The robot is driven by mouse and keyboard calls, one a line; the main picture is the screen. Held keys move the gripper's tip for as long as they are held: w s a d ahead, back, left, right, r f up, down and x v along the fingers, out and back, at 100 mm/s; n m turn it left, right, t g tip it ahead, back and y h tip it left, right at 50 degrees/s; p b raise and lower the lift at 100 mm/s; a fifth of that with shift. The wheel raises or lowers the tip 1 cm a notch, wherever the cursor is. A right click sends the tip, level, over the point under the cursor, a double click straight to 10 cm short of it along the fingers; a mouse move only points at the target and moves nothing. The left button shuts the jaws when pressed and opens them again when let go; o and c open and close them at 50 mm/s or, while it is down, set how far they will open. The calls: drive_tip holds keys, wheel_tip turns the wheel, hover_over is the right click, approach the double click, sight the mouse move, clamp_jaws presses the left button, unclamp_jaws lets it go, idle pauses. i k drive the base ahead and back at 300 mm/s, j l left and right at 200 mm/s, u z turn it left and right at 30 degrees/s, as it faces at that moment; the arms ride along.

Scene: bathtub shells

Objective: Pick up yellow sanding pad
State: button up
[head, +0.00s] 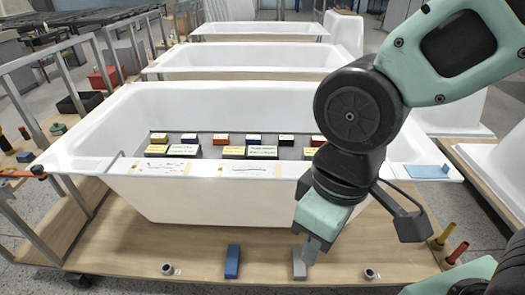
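Several small labelled blocks stand in two rows on a grey tray (207,146) set across the front bathtub (160,190). Yellow shows on a block at the tray's left (157,150) and on one near its middle (233,152). Which of them is the yellow sanding pad, I cannot tell at this size. My gripper (311,250) points down in front of the tub, right of and below the tray, apart from the blocks. Its fingers are small and partly merge with a grey block (299,264) on the wooden platform, so their opening is unclear.
The tub's front rim (235,171) lies between my gripper and the tray. A blue block (232,262) and two small round fittings (167,269) (369,274) are on the platform. A blue sheet (427,171) lies on the rim's right corner. More tubs (250,62) stand behind.

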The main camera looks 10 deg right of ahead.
sight(156, 139)
drive_tip(key=i+j, duration=0.2)
drive_tip(key=j, duration=0.2)
drive_tip(key=i+j+z, duration=0.15)
drive_tip(key=j, duration=0.25)
drive_tip(key=i+j, duration=0.25)
drive_tip(key=j, duration=0.2)
drive_tip(key=i+j+z, duration=0.1)
drive_tip(key=j, duration=0.35)
drive_tip(key=i+j, duration=0.25)
drive_tip(key=j, duration=0.2)
drive_tip(key=i+j+z, duration=0.15)
drive_tip(key=j, duration=0.3)
drive_tip(key=i+j, duration=0.2)
drive_tip(key=j, duration=0.25)
drive_tip(key=i+j+z, duration=0.1)
drive_tip(key=j, duration=0.35)
